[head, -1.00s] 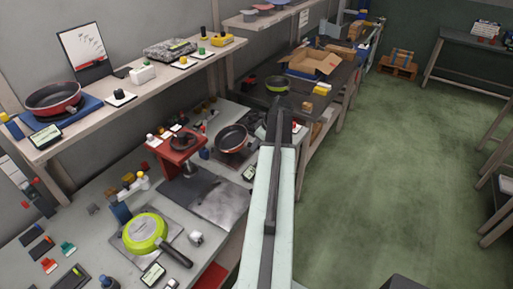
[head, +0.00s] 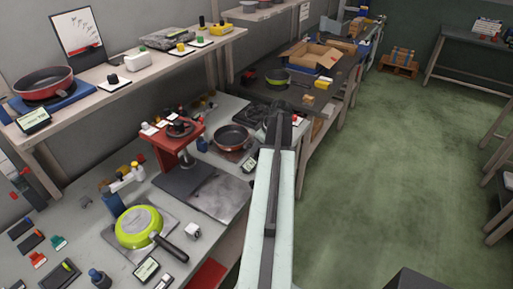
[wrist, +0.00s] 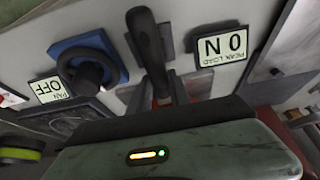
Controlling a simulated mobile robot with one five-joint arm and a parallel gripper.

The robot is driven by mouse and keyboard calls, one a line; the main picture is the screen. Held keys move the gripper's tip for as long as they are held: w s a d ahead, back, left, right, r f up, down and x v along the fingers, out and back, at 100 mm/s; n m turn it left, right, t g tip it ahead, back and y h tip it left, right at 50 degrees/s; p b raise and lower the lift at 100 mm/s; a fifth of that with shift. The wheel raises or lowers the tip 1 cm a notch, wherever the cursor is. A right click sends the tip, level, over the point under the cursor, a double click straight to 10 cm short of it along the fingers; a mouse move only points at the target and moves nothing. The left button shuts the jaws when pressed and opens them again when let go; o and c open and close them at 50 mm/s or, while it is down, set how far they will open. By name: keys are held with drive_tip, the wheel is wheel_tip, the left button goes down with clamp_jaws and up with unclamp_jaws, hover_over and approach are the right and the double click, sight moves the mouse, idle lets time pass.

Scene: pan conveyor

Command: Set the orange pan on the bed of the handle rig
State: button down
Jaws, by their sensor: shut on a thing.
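I cannot tell whether the pan touches anything below. I cannot clearly make out the handle rig's bed.
A lime pan (head: 130,224) lies upside down on the near bench, its handle toward the right. A red stand (head: 188,150) stands left of the orange pan. Another red pan (head: 43,82) sits on the shelf. A lime-rimmed pan (head: 278,78) and open box (head: 312,57) are farther back.

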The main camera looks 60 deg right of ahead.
drive_tip(key=shift+f+b, duration=0.65)
drive_tip(key=shift+b, duration=0.05)
drive_tip(key=c, duration=1.1)
unclamp_jaws()
drive_tip(key=shift+r, duration=0.1)
drive_tip(key=p+v, duration=0.7)
drive_tip(key=shift+r, duration=0.35)
drive_tip(key=shift+s+r, duration=0.1)
drive_tip(key=shift+s, duration=0.05)
